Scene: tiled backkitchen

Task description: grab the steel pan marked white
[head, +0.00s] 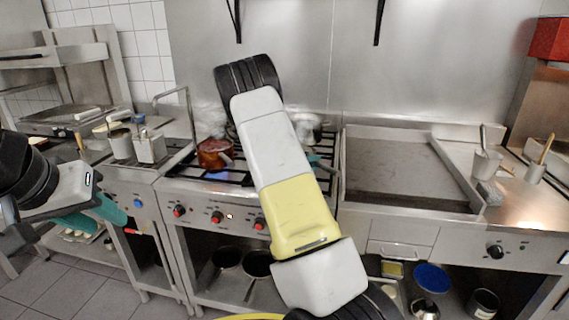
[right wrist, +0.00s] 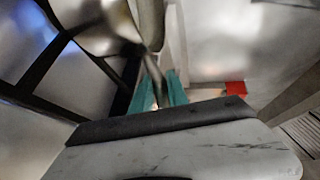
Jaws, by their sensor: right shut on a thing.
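A steel pan (head: 307,128) stands at the back of the stove in the head view, partly hidden behind my right arm. I cannot make out a white mark on it. In the right wrist view a blurred steel pan (right wrist: 95,28) is close to the camera, with its handle running down between the teal fingers of my right gripper (right wrist: 161,92). The right gripper is shut on that handle. In the head view my arm covers most of this gripper; only a bit of teal shows. My left gripper (head: 100,212) is at the far left, in front of the counter, away from the pan; its opening is unclear.
A copper pot (head: 215,153) sits on the stove (head: 185,172) left of my right arm, near a lit burner. Steel containers (head: 150,147) stand on the left counter. A flat griddle (head: 400,175) lies to the right, mostly clear. A red box (head: 550,38) is at upper right.

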